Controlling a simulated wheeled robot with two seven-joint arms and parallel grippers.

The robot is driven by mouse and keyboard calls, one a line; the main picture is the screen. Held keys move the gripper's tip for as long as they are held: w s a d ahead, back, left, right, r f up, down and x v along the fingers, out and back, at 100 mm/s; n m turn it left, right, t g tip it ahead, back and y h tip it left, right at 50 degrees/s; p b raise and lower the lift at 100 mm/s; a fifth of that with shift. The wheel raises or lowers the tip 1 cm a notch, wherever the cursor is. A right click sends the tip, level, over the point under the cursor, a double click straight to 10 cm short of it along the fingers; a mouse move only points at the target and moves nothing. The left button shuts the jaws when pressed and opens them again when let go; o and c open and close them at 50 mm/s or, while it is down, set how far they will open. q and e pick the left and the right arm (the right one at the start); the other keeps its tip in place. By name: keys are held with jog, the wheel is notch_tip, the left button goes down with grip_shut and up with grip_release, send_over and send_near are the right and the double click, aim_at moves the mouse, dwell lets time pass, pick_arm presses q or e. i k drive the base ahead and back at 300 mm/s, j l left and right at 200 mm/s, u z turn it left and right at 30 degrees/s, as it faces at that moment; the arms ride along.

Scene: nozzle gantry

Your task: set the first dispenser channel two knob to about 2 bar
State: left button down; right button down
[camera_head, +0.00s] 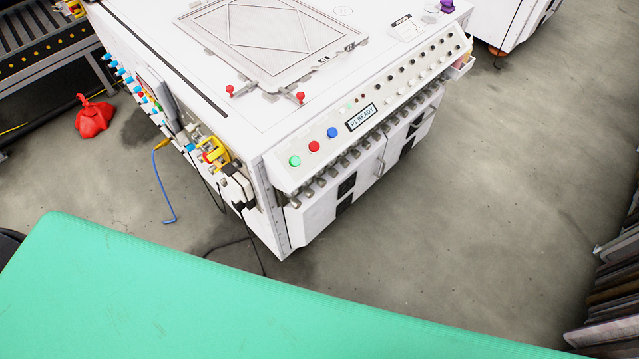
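A white machine cabinet (240,105) stands in the upper middle of the head view. Its sloped front panel (285,180) carries a green button (295,161), a red button (314,146), a blue button (332,132), a small display (362,117) reading like "P1 READY", and rows of small dark knobs (407,77). The knobs are too small to read any label or setting, so I cannot tell which one is channel two of the first dispenser. Neither of my grippers is in view.
A green surface (150,300) fills the lower left, in front of the cabinet. Coloured fittings and cables line the cabinet's left side, with a blue hose (161,185) hanging down. A red object (93,117) lies on the floor. Grey floor (490,190) is clear to the right.

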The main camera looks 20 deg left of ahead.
aim_at(310, 193)
jog(key=i+l, duration=0.9)
jog(key=l, duration=0.2)
